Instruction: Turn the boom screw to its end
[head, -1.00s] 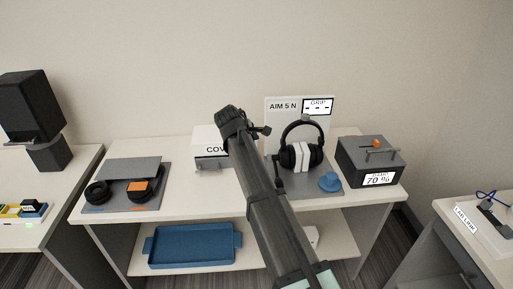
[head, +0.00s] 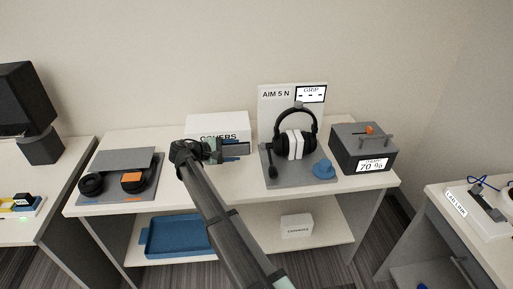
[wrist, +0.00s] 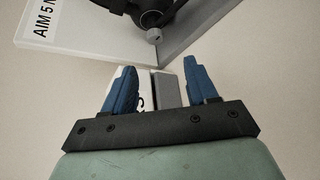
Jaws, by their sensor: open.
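The black headset (head: 311,128) hangs on its stand on the grey plate. Its boom (head: 270,160) points down at the left side of the headset. In the wrist view, a small round grey screw head (wrist: 154,36) shows against the dark headset part (wrist: 150,10), beyond my fingertips. My gripper (head: 236,150) is left of the headset, in front of the covers box, pointing right. The wrist view shows its two blue fingers (wrist: 162,75) apart, with nothing held and no contact with the screw.
The white covers box (head: 218,122) stands behind my gripper. A white "AIM 5 N" panel (head: 272,110) rises behind the headset. A blue knob (head: 323,170) sits at the plate's right, beside a dark box reading 70 % (head: 352,150). A grey tray with pads (head: 112,188) lies at left.

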